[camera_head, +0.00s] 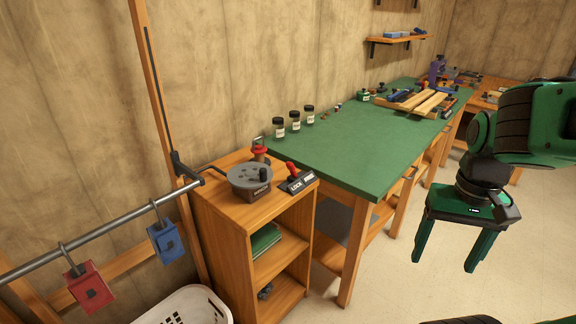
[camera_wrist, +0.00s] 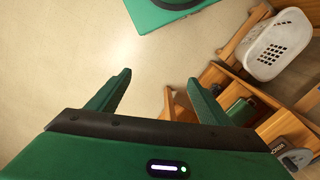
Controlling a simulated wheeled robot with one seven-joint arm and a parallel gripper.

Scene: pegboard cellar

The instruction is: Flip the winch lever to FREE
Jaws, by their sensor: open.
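The winch (camera_head: 250,182), a grey round drum with a dark crank knob, sits on top of the wooden cabinet. Beside it on the right is a black plate (camera_head: 299,184) marked LOCK and FREE. The red-tipped winch lever (camera_head: 291,169) rises from this plate and leans left, toward the LOCK side. In the wrist view, part of the winch (camera_wrist: 298,158) shows at the lower right edge; the lever's pose is unclear there. My gripper (camera_head: 445,265) hangs over open floor, well right of the cabinet, fingers pointing down. It is open and empty, also in the wrist view (camera_wrist: 158,81).
The wooden cabinet (camera_head: 222,227) has open shelves. A rail (camera_head: 100,229) with hanging red and blue blocks is at left. A white basket (camera_head: 190,303) stands in front. Floor under my gripper is clear.

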